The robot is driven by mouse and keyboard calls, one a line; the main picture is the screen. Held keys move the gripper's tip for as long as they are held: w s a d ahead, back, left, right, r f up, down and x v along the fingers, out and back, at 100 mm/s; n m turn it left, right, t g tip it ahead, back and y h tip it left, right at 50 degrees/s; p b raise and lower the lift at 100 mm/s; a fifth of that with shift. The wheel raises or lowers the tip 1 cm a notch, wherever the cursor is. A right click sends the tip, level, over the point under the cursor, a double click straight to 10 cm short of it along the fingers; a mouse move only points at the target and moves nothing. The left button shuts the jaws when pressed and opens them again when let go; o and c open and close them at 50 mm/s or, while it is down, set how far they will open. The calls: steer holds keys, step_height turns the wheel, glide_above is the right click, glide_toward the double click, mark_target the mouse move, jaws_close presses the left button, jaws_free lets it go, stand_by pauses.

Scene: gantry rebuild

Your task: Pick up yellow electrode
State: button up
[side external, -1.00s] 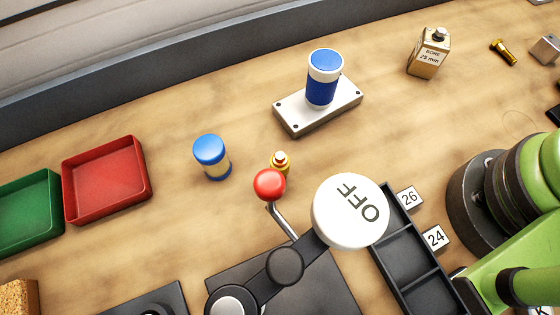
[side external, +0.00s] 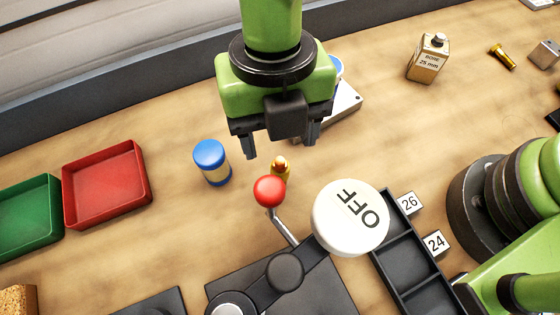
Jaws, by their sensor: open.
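The yellow electrode (side external: 281,164) is a small brassy-yellow piece standing on the wooden table in the side external view. Its lower part is hidden behind the red ball knob (side external: 269,191) of a lever. My gripper (side external: 280,147) points down in the picture, with its two fingers spread apart and nothing seen between them. It appears just above the yellow electrode in the picture; the exact height gap is hard to tell.
A blue-capped cylinder (side external: 211,163) stands left of the electrode. The white OFF disc (side external: 350,215) and black tray (side external: 415,270) are to the right. The metal base plate (side external: 345,103) is partly hidden behind my gripper. Red (side external: 106,182) and green (side external: 28,216) trays sit at left.

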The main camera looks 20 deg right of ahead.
mark_target(279, 160)
steer(key=f, duration=0.5)
steer(key=s+f, duration=0.1)
steer(key=f, duration=0.2)
steer(key=shift+f, duration=0.2)
jaws_close()
